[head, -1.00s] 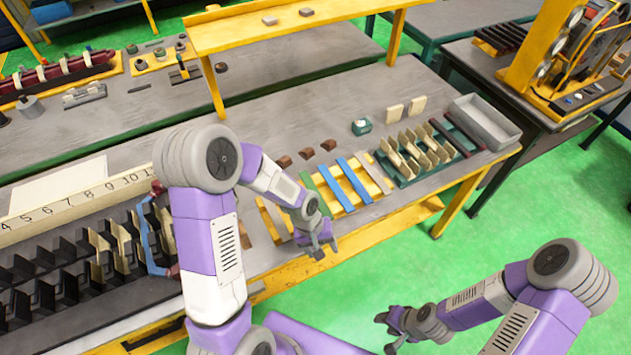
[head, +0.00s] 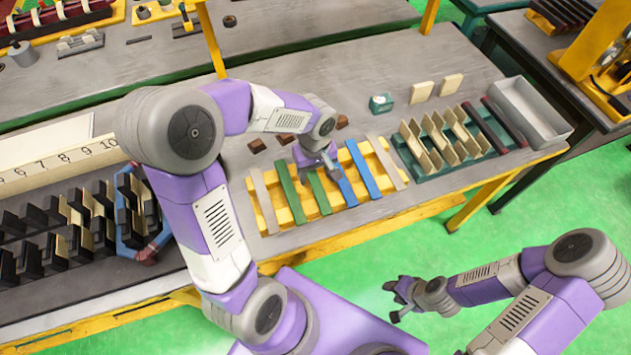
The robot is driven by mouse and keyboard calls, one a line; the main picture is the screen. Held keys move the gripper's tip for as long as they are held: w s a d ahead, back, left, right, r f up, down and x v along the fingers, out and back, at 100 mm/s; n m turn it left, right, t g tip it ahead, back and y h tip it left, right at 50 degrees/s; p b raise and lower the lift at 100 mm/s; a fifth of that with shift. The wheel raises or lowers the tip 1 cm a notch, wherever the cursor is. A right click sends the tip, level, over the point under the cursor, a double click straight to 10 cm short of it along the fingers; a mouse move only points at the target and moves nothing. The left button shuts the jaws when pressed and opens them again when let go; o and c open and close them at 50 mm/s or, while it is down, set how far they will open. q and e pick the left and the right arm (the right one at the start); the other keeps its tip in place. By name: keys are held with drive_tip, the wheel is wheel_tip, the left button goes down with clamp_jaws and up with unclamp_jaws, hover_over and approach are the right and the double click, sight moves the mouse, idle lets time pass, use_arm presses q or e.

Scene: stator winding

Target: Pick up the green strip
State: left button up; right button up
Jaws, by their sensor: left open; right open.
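Two green strips lie side by side across a yellow rack (head: 279,217) on the table: a left one (head: 291,194) and a right one (head: 321,196). A grey strip (head: 264,202) lies left of them, and two blue strips (head: 345,189) (head: 361,170) lie to their right. My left gripper (head: 321,174) is open over the far part of the rack, around the upper part of the right green strip and close to the nearer blue one. It hides the far ends there; I cannot tell whether it touches a strip. My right gripper (head: 396,298) is open and empty over the green floor.
A green rack (head: 478,158) with several cream pieces stands to the right, beside a grey tray (head: 543,135). Small brown blocks (head: 257,145) lie behind the yellow rack. A black slotted holder (head: 60,235) stands at the left.

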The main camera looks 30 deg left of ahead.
sight(315, 182)
use_arm(q)
wheel_tip(315, 182, down, 2)
drive_tip(key=shift+w+f, duration=0.1)
drive_tip(key=shift+f, duration=0.15)
clamp_jaws()
drive_tip(key=shift+r, duration=0.1)
